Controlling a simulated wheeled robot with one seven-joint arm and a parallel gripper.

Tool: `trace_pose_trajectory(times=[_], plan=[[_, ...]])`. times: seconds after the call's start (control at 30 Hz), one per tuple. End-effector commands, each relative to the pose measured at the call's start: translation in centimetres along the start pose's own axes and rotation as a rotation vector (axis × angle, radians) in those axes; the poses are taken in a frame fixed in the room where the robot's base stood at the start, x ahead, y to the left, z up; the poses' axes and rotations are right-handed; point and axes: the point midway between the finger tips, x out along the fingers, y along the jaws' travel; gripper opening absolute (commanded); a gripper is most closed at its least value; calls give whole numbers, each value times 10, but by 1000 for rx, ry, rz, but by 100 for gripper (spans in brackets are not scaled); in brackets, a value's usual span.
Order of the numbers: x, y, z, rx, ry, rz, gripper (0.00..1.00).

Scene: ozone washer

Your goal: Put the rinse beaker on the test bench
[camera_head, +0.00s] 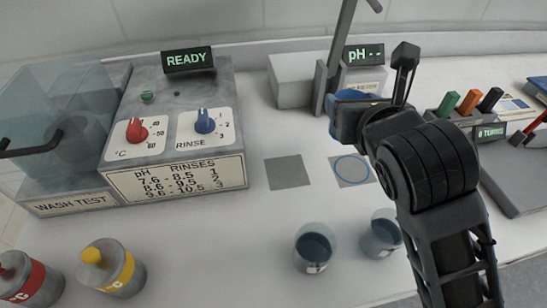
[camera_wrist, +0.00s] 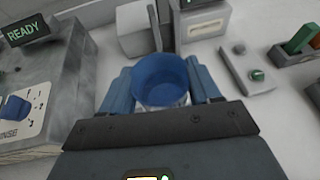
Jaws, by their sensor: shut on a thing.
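My gripper (camera_wrist: 163,95) is shut on a beaker (camera_wrist: 161,80) with blue contents, held between its two blue fingers. In the head view the gripper (camera_head: 350,108) is above the back middle of the white bench (camera_head: 235,235), and my wrist hides much of the beaker. I cannot tell from its look whether this is the rinse beaker. Two other beakers with dark blue contents stand at the front, a left one (camera_head: 313,252) and a right one (camera_head: 381,238). A plain grey square (camera_head: 288,173) and a grey square with a blue ring (camera_head: 345,182) lie on the bench, both empty.
A pH meter (camera_head: 292,90) with an upright stand (camera_head: 332,72) is close behind the gripper. The washer (camera_head: 172,125) with dials stands left, beside a clear tank (camera_head: 60,120). Two capped bottles, red (camera_head: 28,280) and yellow (camera_head: 112,268), are front left. A pen rack (camera_head: 452,122) is right.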

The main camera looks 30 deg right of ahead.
Motion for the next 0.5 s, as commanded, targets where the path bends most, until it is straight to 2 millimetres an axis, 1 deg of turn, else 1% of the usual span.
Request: trace_pose_trajectory(times=[0.03,0.1,0.3,0.4,0.5], plan=[[5,11,-12,1,-3,6,19],[5,25,-16,-2,1,5,19],[12,68,-38,-3,1,5,19],[15,86,-47,-1,-1,3,19],[17,98,-54,0,0,1,19]])
